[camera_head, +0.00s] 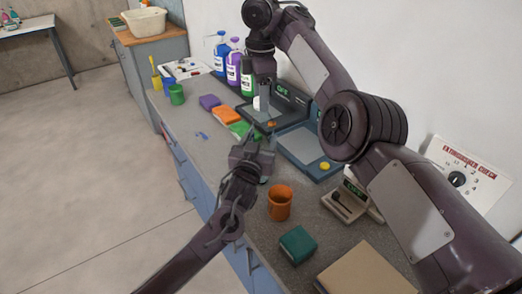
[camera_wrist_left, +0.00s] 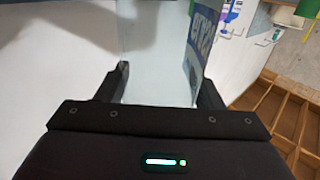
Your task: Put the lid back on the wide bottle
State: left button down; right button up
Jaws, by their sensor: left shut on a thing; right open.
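My right gripper (camera_head: 265,106) hangs down beyond the left one, open, over the back part of the bench. A small yellow disc (camera_head: 324,166), possibly the lid, lies on the blue-grey flat device (camera_head: 306,144) to the right. I cannot tell whether the bottle's mouth is covered.
Purple, orange and green sponges (camera_head: 226,117) lie left of the grippers. Blue, purple and green bottles (camera_head: 232,70) stand against the wall. An orange cup (camera_head: 280,203), a teal box (camera_head: 297,245) and a scale (camera_head: 347,202) are nearer.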

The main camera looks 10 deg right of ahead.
jog(key=shift+f, duration=0.15)
jog(key=shift+c, duration=0.2)
jog(key=c, duration=0.9)
jog(key=o, duration=1)
jog(key=shift+r, duration=2.3)
jog(key=o, duration=0.6)
jog(key=shift+r, duration=3.7)
